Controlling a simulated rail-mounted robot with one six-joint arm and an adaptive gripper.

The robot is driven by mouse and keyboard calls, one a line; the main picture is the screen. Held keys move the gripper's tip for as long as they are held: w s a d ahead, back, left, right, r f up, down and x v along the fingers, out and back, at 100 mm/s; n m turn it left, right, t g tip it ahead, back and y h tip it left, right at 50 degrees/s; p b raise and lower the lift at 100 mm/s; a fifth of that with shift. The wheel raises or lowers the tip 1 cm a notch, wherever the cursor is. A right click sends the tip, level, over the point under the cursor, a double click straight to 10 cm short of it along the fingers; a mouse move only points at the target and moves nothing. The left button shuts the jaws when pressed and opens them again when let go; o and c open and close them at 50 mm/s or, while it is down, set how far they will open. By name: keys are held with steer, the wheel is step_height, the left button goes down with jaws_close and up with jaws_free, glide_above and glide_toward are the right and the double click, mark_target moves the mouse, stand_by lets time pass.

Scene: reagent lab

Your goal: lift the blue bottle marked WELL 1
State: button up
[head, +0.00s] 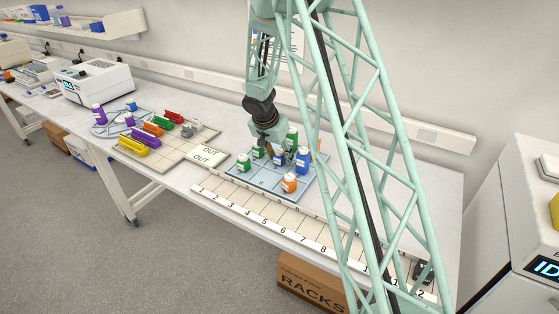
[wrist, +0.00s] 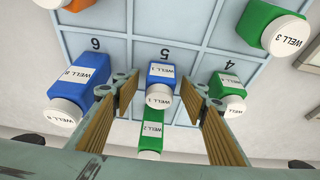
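The blue bottle marked WELL 1 (wrist: 160,73) has a white cap and stands in the tray compartment by the number 5. In the head view a small blue bottle (head: 278,159), seemingly the same one, shows just below my gripper (head: 272,148). In the wrist view my gripper (wrist: 163,92) is open, one finger on each side of the WELL 1 bottle, with visible gaps. A green bottle marked WELL 2 (wrist: 153,134) also shows between the fingers, on the near side of the blue one.
A larger blue bottle, WELL 8 (wrist: 72,84), stands close outside the left finger. A green bottle (wrist: 226,86) stands close outside the right finger. The blue-grey tray (head: 262,184) lies on the bench behind a numbered strip (head: 285,224).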

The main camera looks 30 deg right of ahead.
mark_target(280, 151)
steer(key=shift+c, duration=0.3)
steer(key=c, duration=0.9)
steer(key=shift+r, duration=0.1)
steer(key=shift+r+p, duration=0.45)
steer(key=shift+r, duration=4.45)
